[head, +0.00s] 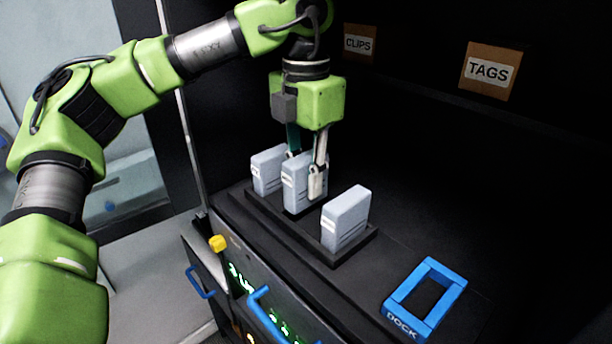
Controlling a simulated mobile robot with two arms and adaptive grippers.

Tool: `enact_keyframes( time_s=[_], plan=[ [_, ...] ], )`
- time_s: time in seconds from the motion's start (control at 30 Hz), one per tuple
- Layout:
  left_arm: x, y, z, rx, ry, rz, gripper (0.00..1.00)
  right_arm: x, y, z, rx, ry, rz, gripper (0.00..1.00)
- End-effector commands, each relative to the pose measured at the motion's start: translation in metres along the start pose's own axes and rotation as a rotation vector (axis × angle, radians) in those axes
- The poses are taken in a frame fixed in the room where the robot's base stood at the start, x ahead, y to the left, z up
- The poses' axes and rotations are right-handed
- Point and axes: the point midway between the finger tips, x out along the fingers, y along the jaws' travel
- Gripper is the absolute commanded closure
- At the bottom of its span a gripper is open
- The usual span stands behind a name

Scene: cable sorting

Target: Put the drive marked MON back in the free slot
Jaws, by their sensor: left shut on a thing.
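Three grey drives stand upright in a black slotted rack (338,258) on top of a dark cabinet. My left gripper (305,178) points down and is shut on the middle drive (291,183), its fingers on either side of it. One drive (265,172) stands to the left of it and another drive (345,218) stands at the right, with a gap between the middle and right ones. The markings on the drives are too small to read, so I cannot tell which is MON. I cannot tell whether the middle drive is fully seated. My right gripper is not in view.
A blue open frame marked DOCK (425,298) lies empty on the cabinet top at the right. Boxes marked CLIPS (358,43) and TAGS (488,71) are at the back. The cabinet front has blue handles (268,310) and a yellow knob (218,243).

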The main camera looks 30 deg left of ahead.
Motion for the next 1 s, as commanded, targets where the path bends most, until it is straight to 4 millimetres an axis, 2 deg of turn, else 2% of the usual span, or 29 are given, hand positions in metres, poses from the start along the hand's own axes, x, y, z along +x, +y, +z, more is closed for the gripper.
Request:
enact_keyframes(
  time_s=[1.0],
  plan=[
    [0.009,0.0,0.0,0.0,-0.001,0.0,1.0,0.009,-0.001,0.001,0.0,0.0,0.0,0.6]
  ],
)
